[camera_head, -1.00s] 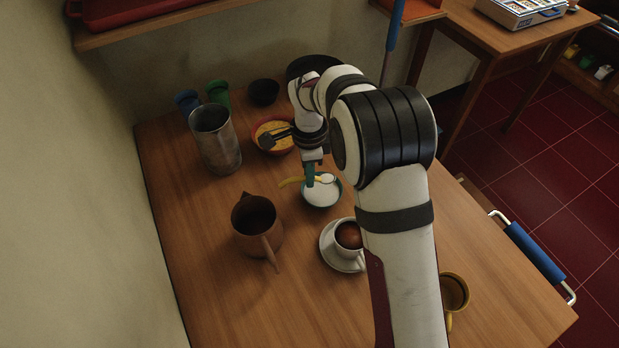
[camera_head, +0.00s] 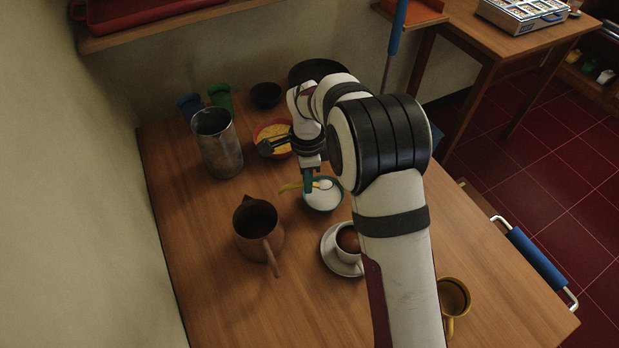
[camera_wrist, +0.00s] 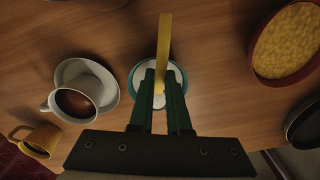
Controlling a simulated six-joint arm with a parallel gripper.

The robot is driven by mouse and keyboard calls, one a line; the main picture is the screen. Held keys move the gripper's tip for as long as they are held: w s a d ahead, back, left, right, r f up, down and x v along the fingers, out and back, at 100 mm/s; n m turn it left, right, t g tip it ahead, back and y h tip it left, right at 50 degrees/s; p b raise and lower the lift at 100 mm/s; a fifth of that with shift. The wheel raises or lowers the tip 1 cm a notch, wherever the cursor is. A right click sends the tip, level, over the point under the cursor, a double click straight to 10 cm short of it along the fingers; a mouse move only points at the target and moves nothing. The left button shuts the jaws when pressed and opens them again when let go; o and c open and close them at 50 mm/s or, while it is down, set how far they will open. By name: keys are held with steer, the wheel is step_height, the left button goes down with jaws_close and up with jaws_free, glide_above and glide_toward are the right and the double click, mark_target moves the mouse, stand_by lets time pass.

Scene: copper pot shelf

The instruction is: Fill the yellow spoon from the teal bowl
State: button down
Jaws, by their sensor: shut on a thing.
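The teal bowl (camera_head: 331,206) stands on the wooden table and holds a white substance; its rim also shows in the wrist view (camera_wrist: 184,72). My gripper (camera_head: 309,186) is over the bowl, shut on the yellow spoon (camera_head: 291,187). In the wrist view, the yellow handle (camera_wrist: 164,45) runs up between the two teal fingers (camera_wrist: 160,98). The spoon's head end is over or in the bowl; a whitish patch shows there in the head view. I cannot tell how deep it sits, and the fingers partly hide it.
A white cup (camera_head: 347,243) of dark liquid stands on a saucer (camera_head: 331,262) close to the bowl. A brown pot (camera_head: 262,238), a metal jug (camera_head: 219,148) and a red bowl of yellow food (camera_head: 272,133) stand around. A yellow mug (camera_head: 453,296) is at front right. The front middle of the table is clear.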

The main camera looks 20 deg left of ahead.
steer(key=shift+s+a, duration=0.4)
steer(key=shift+a, duration=0.25)
steer(key=shift+w+d, duration=0.35)
steer(key=shift+d, duration=0.25)
steer(key=shift+w+d, duration=0.35)
steer(key=shift+d, duration=0.2)
steer(key=shift+s+a, duration=0.35)
steer(key=shift+a, duration=0.25)
steer(key=shift+s+a, duration=0.35)
steer(key=shift+a, duration=0.2)
steer(key=shift+w+d, duration=0.35)
steer(key=shift+d, duration=0.25)
steer(key=shift+w+d, duration=0.35)
steer(key=shift+d, duration=0.25)
steer(key=shift+s+a, duration=0.4)
steer(key=shift+a, duration=0.25)
steer(key=shift+s+a, duration=0.35)
steer(key=shift+a, duration=0.25)
steer(key=shift+w+d, duration=0.4)
steer(key=shift+d, duration=0.25)
steer(key=shift+w+d, duration=0.4)
steer(key=shift+d, duration=0.25)
